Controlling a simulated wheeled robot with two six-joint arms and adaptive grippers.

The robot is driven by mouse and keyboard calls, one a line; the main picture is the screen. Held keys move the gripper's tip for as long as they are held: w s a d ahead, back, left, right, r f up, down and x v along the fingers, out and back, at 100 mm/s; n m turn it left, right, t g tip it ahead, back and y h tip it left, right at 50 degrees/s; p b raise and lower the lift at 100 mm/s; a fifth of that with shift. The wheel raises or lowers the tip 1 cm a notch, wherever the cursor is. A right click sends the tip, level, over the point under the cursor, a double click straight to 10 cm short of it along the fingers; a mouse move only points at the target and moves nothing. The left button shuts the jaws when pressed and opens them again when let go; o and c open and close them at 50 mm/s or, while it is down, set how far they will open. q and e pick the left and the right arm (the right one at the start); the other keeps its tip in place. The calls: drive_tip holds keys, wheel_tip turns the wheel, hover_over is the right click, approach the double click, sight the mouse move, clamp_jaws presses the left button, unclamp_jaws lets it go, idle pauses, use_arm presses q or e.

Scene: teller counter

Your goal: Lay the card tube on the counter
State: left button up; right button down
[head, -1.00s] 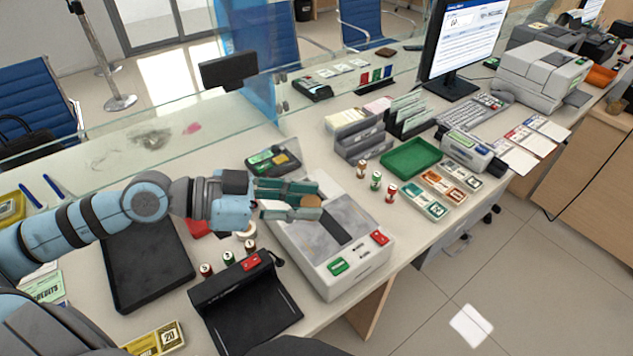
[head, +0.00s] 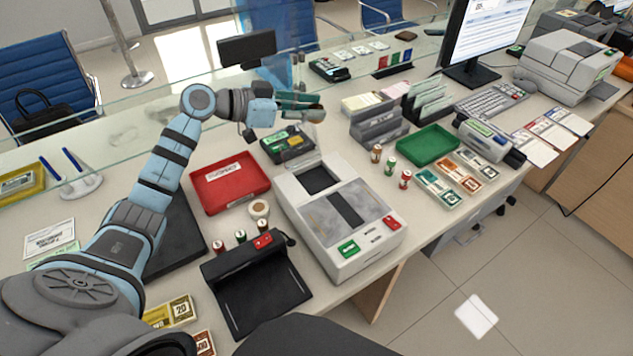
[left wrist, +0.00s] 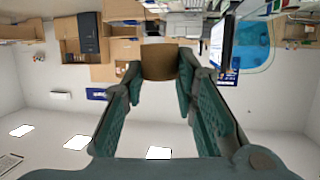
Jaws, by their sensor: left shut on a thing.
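My left gripper (head: 304,103) is shut on the card tube, a short brown cylinder. The tube (left wrist: 160,62) shows between the fingertips in the left wrist view, which looks upside down. In the head view the tube (head: 316,114) is a small tan piece at the fingertips, partly hidden by the fingers. The gripper holds it in the air, above the back part of the counter (head: 330,141), behind the grey-white machine. My right gripper is not in view.
The grey-white machine (head: 368,257) stands in front of the gripper. A dark terminal (head: 287,145) sits below it, a red tray (head: 230,184) to the left. Grey holders (head: 377,128), small coloured rolls (head: 390,166) and a green tray (head: 427,145) lie right. A glass screen runs behind.

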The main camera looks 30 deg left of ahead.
sight(311, 183)
use_arm(q)
drive_tip(key=shift+d+f, duration=0.1)
drive_tip(key=shift+d, duration=0.05)
wheel_tip(311, 183, down, 19)
drive_tip(key=b, duration=0.5)
drive_tip(key=shift+f, duration=0.2)
drive_tip(key=shift+f, duration=0.15)
drive_tip(key=o, duration=0.7)
